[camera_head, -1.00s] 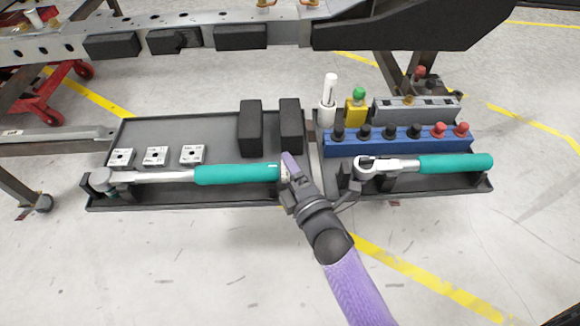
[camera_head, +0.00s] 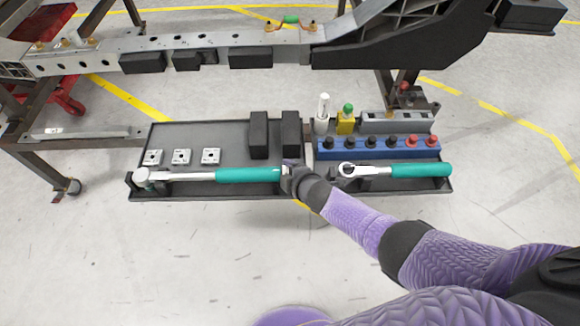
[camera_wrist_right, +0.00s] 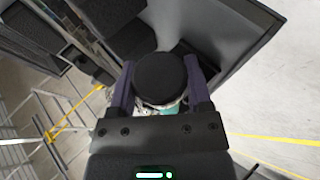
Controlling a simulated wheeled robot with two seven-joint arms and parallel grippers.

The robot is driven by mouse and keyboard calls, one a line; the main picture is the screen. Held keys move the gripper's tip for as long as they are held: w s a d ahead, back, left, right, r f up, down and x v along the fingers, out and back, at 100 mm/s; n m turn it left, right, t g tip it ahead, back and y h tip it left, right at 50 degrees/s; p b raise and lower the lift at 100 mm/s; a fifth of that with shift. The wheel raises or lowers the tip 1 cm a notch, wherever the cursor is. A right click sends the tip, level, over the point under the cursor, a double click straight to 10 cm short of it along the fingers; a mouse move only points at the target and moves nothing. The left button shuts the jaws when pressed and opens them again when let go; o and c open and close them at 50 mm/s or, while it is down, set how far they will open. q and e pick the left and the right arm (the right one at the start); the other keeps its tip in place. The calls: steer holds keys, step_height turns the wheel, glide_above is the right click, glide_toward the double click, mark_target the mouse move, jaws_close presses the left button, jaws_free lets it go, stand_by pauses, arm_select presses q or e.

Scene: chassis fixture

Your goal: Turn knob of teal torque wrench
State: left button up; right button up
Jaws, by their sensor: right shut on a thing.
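The longer teal-handled torque wrench (camera_head: 245,175) lies along the front of the left black tray, its metal head at the left and its teal grip end at the right. My right gripper (camera_head: 288,176) is at that right end. In the right wrist view, my right gripper (camera_wrist_right: 160,88) is shut on the round black end knob (camera_wrist_right: 160,76), one purple finger on each side. A bit of teal handle shows below the knob. In the head view the knob is hidden by my gripper. My left gripper is not in view.
A second, shorter teal-handled ratchet (camera_head: 415,170) lies in the right tray, just right of my gripper. Behind it stands a blue socket rack (camera_head: 375,153). Two black blocks (camera_head: 258,135) and several small metal squares (camera_head: 181,156) are in the left tray (camera_head: 215,134). The chassis stretches behind.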

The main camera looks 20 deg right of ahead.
steer(key=shift+w+r+g+p, duration=0.1)
steer(key=shift+g+p, duration=0.3)
steer(key=shift+a, duration=0.1)
